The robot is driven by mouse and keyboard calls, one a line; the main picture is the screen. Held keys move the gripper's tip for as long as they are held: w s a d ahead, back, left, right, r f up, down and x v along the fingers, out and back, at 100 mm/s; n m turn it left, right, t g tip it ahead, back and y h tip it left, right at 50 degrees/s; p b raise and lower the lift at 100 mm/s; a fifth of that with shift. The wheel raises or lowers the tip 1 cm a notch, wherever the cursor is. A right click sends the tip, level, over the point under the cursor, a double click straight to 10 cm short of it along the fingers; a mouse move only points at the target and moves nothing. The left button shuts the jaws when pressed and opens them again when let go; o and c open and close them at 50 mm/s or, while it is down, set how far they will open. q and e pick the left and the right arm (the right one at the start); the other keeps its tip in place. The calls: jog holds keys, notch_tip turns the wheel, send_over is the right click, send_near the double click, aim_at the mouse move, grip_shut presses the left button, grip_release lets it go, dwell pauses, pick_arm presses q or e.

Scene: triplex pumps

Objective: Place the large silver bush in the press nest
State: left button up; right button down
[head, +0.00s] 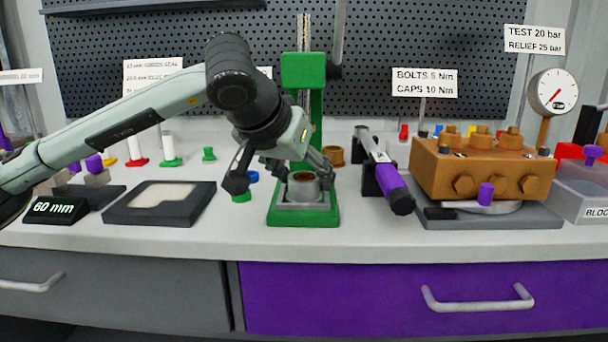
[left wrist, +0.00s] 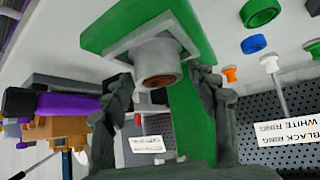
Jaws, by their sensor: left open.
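The large silver bush (head: 304,192) stands upright in the grey square press nest (head: 289,207) on the green base of the press (head: 274,217). Its top opening looks brown inside. The left wrist view also shows the bush (left wrist: 150,53), the nest (left wrist: 120,48) and the green base (left wrist: 98,36). My left gripper (head: 305,174) is open over the bush, with one finger on each side. In the left wrist view the fingertips (left wrist: 162,82) are apart from the bush, with gaps on both sides. How deep the bush sits is hard to tell. My right gripper is not in view.
The green press column (head: 303,75) rises behind the nest. A purple-handled tool (head: 392,183) lies in a stand to the right, beside the brown pump block (head: 480,168). A dark tray (head: 120,212) is at left. Green and blue rings (head: 252,176) lie left of the press.

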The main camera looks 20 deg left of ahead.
pick_arm(q)
jog(key=d+v, duration=0.1)
jog(key=v, duration=1)
jog(key=shift+a+r, duration=0.25)
jog(key=shift+a, duration=0.25)
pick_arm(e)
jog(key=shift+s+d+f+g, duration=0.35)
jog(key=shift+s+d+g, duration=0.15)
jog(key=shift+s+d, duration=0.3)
